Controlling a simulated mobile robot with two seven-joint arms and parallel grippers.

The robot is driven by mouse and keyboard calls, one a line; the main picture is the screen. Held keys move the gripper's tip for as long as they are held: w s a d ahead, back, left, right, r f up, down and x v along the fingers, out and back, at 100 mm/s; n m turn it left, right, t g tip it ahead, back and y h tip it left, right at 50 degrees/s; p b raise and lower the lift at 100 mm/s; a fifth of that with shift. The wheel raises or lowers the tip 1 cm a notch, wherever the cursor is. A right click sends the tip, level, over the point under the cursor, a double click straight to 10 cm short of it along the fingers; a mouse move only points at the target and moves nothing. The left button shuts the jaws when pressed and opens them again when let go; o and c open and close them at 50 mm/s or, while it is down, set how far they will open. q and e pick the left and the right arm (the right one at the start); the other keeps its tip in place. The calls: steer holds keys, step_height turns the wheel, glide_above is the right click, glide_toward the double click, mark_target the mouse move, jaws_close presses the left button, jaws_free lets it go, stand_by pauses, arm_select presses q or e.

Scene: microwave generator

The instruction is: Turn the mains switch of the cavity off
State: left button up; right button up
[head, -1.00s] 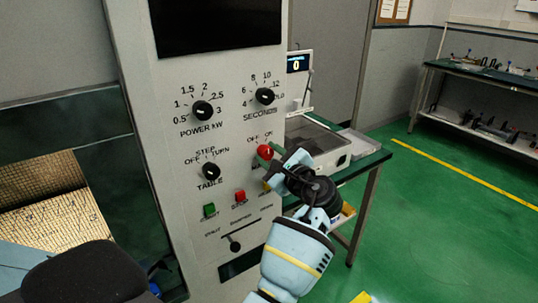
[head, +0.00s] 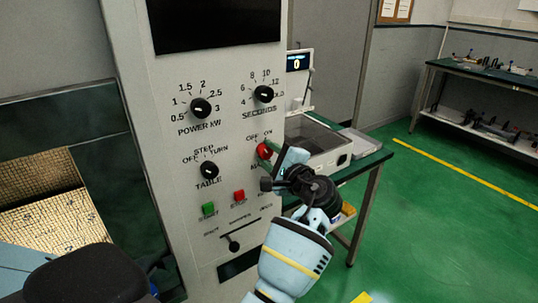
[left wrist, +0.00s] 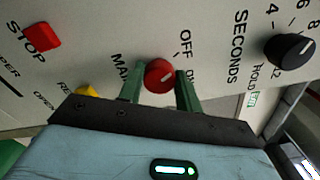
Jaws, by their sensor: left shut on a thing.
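The mains switch is a round red knob (head: 264,151) on the grey front panel, below the OFF and ON labels. It also shows in the left wrist view (left wrist: 160,76), with a short pale mark on its face that slants toward the lettering. My left gripper (head: 272,160) is at the knob, its arm rising from the bottom of the head view. In the left wrist view its two green fingers (left wrist: 161,88) stand on either side of the knob, shut on it. The fingers partly hide the label below. My right gripper is not in view.
Black POWER (head: 201,108), SECONDS (head: 264,94) and TABLE (head: 208,170) knobs share the panel. A green button (head: 208,209), a red STOP button (head: 239,196) and a damper lever (head: 233,245) sit lower. A green-topped bench (head: 367,163) stands behind at right. Green floor lies open further right.

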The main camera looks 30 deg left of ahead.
arm_select(q)
steer(key=o, duration=1)
steer(key=shift+a, duration=0.1)
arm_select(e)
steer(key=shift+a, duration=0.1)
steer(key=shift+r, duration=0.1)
